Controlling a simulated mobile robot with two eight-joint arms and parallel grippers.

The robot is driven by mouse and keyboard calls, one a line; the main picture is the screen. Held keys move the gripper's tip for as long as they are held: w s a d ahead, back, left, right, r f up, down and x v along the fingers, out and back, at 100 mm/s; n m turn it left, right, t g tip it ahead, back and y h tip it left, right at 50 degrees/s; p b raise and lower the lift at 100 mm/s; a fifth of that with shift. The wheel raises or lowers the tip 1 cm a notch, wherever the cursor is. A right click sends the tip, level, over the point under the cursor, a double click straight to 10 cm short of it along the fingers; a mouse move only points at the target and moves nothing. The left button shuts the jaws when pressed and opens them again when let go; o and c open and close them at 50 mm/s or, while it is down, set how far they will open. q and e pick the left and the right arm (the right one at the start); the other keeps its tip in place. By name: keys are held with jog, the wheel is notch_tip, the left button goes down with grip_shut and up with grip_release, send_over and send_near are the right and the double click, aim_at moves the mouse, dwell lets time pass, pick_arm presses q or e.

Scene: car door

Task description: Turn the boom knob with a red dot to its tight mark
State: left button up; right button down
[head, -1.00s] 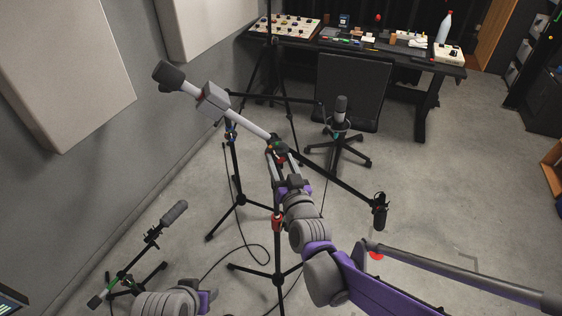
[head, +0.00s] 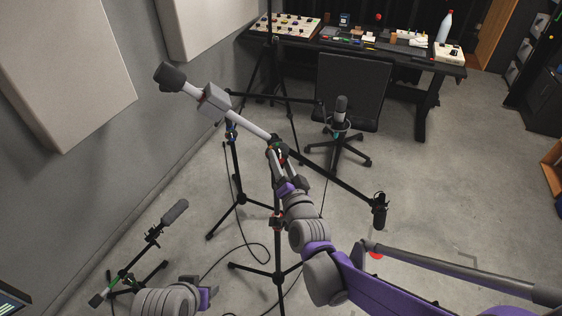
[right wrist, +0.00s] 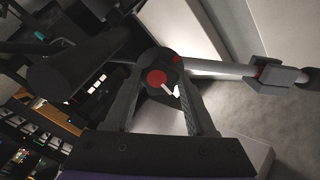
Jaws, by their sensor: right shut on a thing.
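The dark boom knob (right wrist: 157,77) has a red face and sits on the boom clutch in the right wrist view. A white pointer on it points to the lower right, close to a white mark (right wrist: 176,90). A red patch (right wrist: 177,58) shows at the clutch's upper right; I cannot read which mark means tight. My right gripper (right wrist: 159,92) is shut on the knob, a finger on each side. In the head view my right gripper (head: 277,160) covers most of the clutch on the boom (head: 250,128). My left gripper (head: 208,298) shows only partly at the bottom left.
The boom's stand (head: 278,245) stands on the floor with a cable nearby. Another microphone stand (head: 237,165) is behind it, and a low one (head: 150,240) is at left. A chair (head: 347,92) and desk (head: 385,55) are at the back. Floor at right is mostly clear.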

dwell(0.4)
jog(key=shift+c, duration=1.1)
grip_release()
jog(key=shift+s, duration=0.1)
jog(key=v, duration=1)
jog(key=shift+s+b, duration=0.3)
jog(key=shift+b, duration=0.1)
jog(key=shift+d, duration=0.1)
jog(key=s+d+f+n+g+h, duration=0.2)
jog(key=s+d+f+g, duration=0.4)
jog(key=s, duration=0.3)
jog(key=s+d+f+n+g+h, duration=0.2)
jog(key=s+d+f+n+g, duration=0.2)
jog(key=s+d+f+g, duration=0.2)
jog(key=s+d+f, duration=0.1)
jog(key=s+d, duration=0.1)
jog(key=s, duration=0.1)
jog(key=shift+s+d+h, duration=0.15)
jog(key=shift+d+h, duration=0.1)
jog(key=shift+h, duration=0.05)
